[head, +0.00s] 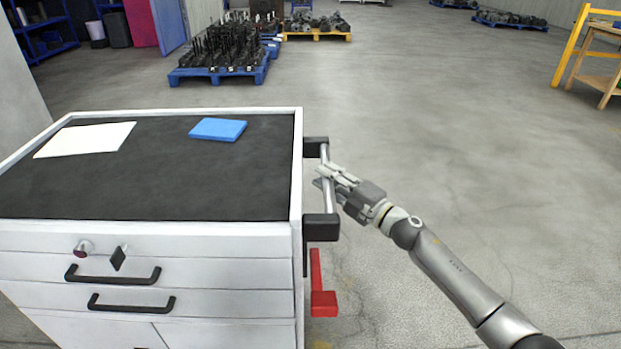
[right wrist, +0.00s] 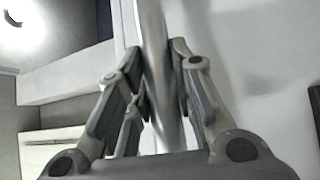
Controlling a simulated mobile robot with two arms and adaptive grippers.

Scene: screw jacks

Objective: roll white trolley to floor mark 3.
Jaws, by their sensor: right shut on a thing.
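The white trolley (head: 150,240) stands at the left of the head view, with a dark top, a raised white rim and drawers with black handles. A grey push bar (head: 326,190) between two black brackets is on its right side. My right gripper (head: 325,178) is shut on this bar. In the right wrist view the bar (right wrist: 160,70) runs upright between the two fingers (right wrist: 160,90). A red pedal-like part (head: 323,303) shows low beside the trolley. My left gripper is in neither view. No floor mark with a 3 is visible.
A white sheet (head: 85,139) and a blue block (head: 217,129) lie on the trolley top. Blue pallet (head: 220,76) and yellow pallet (head: 316,35) with dark parts stand at the back. A yellow frame (head: 572,45) is far right. The floor (head: 450,130) between is clear.

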